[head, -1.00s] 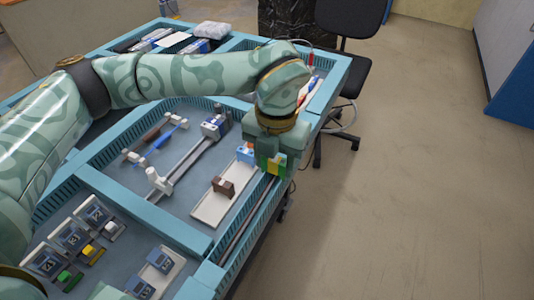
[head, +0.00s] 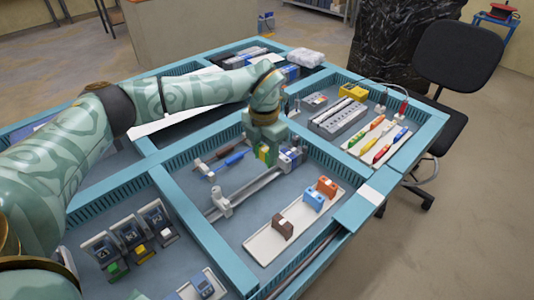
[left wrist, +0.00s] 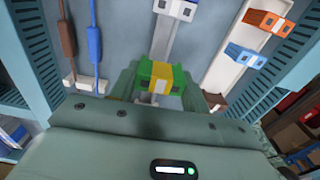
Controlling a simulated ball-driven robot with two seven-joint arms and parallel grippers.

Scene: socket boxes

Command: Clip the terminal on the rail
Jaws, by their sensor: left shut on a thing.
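My left gripper (head: 264,150) is shut on a green-and-yellow terminal (left wrist: 165,78). In the head view the gripper is over the far part of the grey rail (head: 250,187), close to the blocks at its far end (head: 290,157). The terminal (head: 263,152) is partly hidden by the gripper there. In the left wrist view the terminal is in line with the rail (left wrist: 177,33); I cannot tell whether it touches the rail. A white end piece (head: 221,203) stands on the rail's near end. My right gripper is not in view.
A white tray (head: 262,244) right of the rail holds brown (head: 282,227), blue (head: 314,200) and orange (head: 327,187) terminals. Teal slotted walls (head: 195,215) bound the compartment.

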